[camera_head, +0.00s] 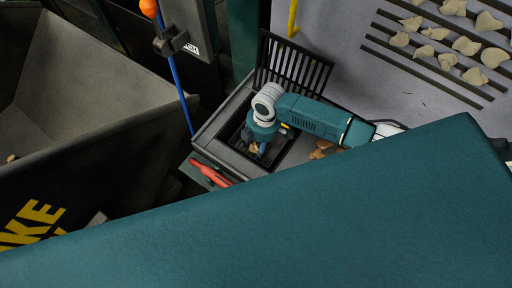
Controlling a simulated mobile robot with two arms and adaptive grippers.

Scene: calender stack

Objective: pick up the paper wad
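My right gripper (261,149) points down into a dark, open square box (228,131) at the picture's centre. A small tan-brown piece, possibly the paper wad (254,147), shows at its fingertips. The fingers are small and partly hidden, so I cannot tell whether they are shut on it. Another brown crumpled lump (322,150) lies to the right of the gripper, beneath my arm and partly hidden. My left gripper is not in view.
A black slatted grate (291,64) stands raised behind the box. A red-handled tool (210,173) lies at its front left. A blue pole (175,75) and a large dark bin (95,150) stand left. Pale lumps (466,46) lie on slats at upper right.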

